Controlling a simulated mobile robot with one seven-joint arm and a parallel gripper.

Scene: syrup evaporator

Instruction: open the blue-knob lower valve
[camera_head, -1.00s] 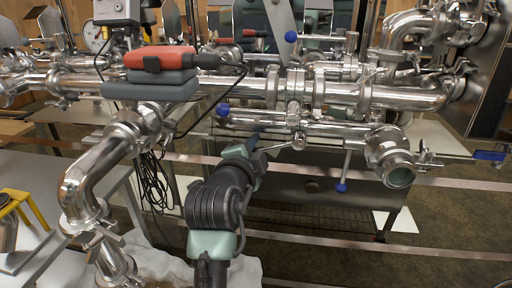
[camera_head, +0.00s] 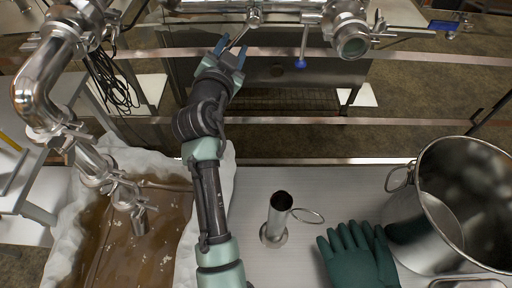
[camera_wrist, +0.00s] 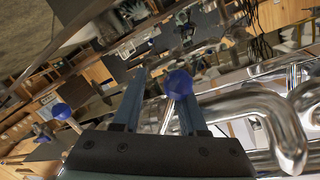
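My gripper (camera_head: 231,48) is at the end of a thin metal lever (camera_head: 239,36), which runs down-left from a valve (camera_head: 255,17) on the lower pipe at the top of the head view. My two blue fingers stand apart. In the wrist view, a blue knob (camera_wrist: 178,84) shows between the fingers of my gripper (camera_wrist: 163,80), nearer the right one, with a gap at the left one. The head view does not show this knob clearly. Another blue knob (camera_head: 300,63) hangs on a rod right of my gripper. One more blue knob (camera_wrist: 60,111) shows left in the wrist view.
A curved steel pipe (camera_head: 35,90) stands left, above a cloth-lined tray (camera_head: 62,250) of brown liquid. A blue-handled lever (camera_head: 445,26) is upper right.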

